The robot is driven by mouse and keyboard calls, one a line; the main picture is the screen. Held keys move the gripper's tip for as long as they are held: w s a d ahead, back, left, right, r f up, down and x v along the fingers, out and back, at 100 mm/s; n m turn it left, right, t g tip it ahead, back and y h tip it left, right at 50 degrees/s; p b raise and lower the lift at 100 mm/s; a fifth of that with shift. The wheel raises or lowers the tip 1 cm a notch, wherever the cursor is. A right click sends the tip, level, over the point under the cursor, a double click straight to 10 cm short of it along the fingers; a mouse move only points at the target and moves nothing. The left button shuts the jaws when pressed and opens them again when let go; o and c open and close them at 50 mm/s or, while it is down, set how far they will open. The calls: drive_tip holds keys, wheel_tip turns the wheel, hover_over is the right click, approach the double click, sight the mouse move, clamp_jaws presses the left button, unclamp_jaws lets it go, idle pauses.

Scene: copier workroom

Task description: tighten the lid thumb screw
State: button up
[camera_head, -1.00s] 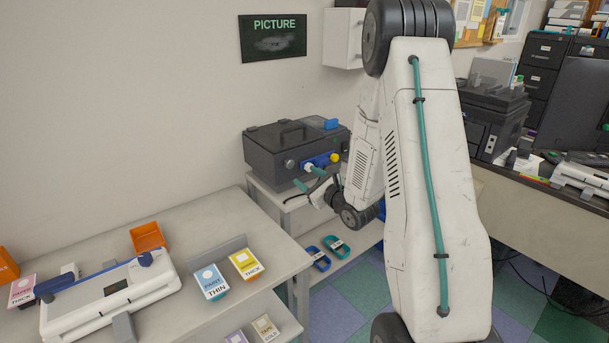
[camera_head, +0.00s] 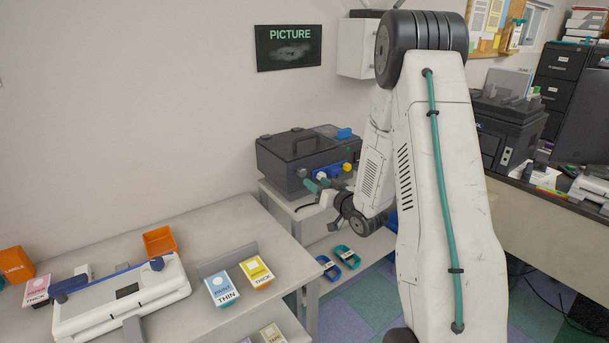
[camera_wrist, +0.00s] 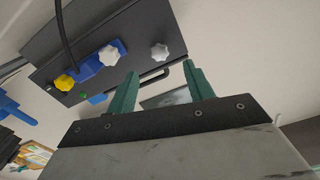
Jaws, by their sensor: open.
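A dark grey box (camera_head: 290,150) with a handle on its lid stands on a small side table. Its front carries a plain pale knob (camera_head: 302,173), which shows in the wrist view (camera_wrist: 160,51), a pale knob on a blue plate (camera_wrist: 109,54), and a yellow knob (camera_wrist: 65,82). I cannot tell which is the lid thumb screw. My gripper (camera_head: 318,183) is in front of the box. In the wrist view my gripper (camera_wrist: 160,68) has its two green fingers apart and empty. The plain knob appears just beyond the gap between the tips, apparently not touched.
A dark cable runs near the box front. Blue and green loops (camera_head: 338,262) lie on the side table's lower shelf. The left table (camera_head: 215,228) holds a white device (camera_head: 120,298), cards and orange bins. A black sign (camera_head: 289,47) hangs on the wall behind.

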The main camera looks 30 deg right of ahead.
sight(304, 173)
drive_tip(key=w+n, duration=0.1)
drive_tip(key=w, duration=0.3)
drive_tip(key=w+n, duration=0.1)
drive_tip(key=w, duration=0.3)
drive_tip(key=shift+a, duration=0.15)
drive_tip(key=c, duration=1)
